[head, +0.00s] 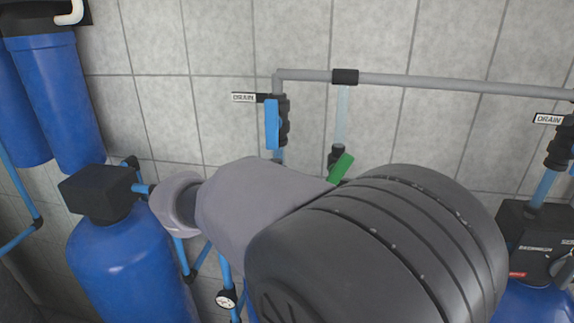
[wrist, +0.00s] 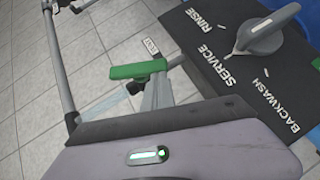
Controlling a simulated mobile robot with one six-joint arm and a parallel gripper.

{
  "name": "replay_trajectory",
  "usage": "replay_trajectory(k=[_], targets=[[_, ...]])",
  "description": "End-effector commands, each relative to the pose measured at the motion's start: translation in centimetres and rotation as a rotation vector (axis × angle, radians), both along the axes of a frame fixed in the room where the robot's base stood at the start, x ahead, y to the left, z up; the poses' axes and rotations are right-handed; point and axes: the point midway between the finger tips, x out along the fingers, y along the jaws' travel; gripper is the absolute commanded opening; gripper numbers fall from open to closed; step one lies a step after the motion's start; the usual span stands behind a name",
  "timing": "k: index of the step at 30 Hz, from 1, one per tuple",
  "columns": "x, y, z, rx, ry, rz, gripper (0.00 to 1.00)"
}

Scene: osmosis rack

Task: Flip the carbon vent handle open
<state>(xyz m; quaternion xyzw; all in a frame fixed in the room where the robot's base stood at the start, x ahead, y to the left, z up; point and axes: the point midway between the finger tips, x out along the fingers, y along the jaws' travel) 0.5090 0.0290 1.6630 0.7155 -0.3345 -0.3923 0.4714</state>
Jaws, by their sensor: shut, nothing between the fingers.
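A green handle (wrist: 136,71) lies across the middle of the wrist view; its label (wrist: 151,47) is too small to read. In the head view the green handle (head: 341,168) shows tilted on the valve below a clear tube, partly hidden by my arm. I take it as the carbon vent handle. My gripper (wrist: 158,84) is shut and empty, its fingertips at the right part of the handle; I cannot tell if they touch. In the head view my arm hides the gripper.
A black control head (wrist: 240,75) with a grey knob (wrist: 262,32) is close on the right in the wrist view. A blue drain handle (head: 272,124) hangs left of the clear tube (head: 342,115). A grey pipe (head: 430,82) runs along the tiled wall. A blue tank (head: 125,265) stands left.

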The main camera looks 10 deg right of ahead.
Motion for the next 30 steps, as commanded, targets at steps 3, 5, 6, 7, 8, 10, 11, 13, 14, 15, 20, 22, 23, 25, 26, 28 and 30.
replay_trajectory(k=[3, 5, 6, 7, 8, 10, 11, 13, 14, 15, 20, 22, 23, 25, 26, 28, 30], targets=[[-0.1, -0.2, -0.6, -0.094, 0.033, 0.000, 0.00], [-0.1, -0.3, -0.9, -0.139, 0.047, 0.000, 0.00], [-0.1, -0.4, -1.0, -0.167, 0.056, 0.001, 0.00], [-0.1, -0.4, -1.1, -0.187, 0.062, 0.000, 0.00], [-0.1, -0.5, -1.2, -0.205, 0.068, -0.001, 0.00], [-0.2, -0.6, -1.4, -0.246, 0.081, -0.001, 0.00], [-0.2, -0.7, -1.5, -0.262, 0.086, 0.000, 0.00], [-0.2, -0.8, -1.6, -0.270, 0.088, 0.000, 0.00], [-0.2, -0.8, -1.7, -0.269, 0.087, 0.000, 0.00], [-0.3, -0.9, -1.7, -0.268, 0.088, 0.000, 0.00], [-0.3, -1.0, -1.9, -0.267, 0.088, -0.001, 0.00], [-0.3, -1.1, -1.9, -0.266, 0.087, -0.001, 0.00], [-0.4, -1.1, -2.0, -0.266, 0.087, -0.001, 0.00], [-0.4, -1.1, -2.0, -0.266, 0.087, -0.001, 0.00], [-0.4, -1.1, -2.0, -0.266, 0.087, -0.001, 0.00], [-0.4, -1.1, -2.0, -0.265, 0.087, -0.001, 0.00], [-0.4, -1.2, -2.0, -0.265, 0.087, -0.001, 0.00]])
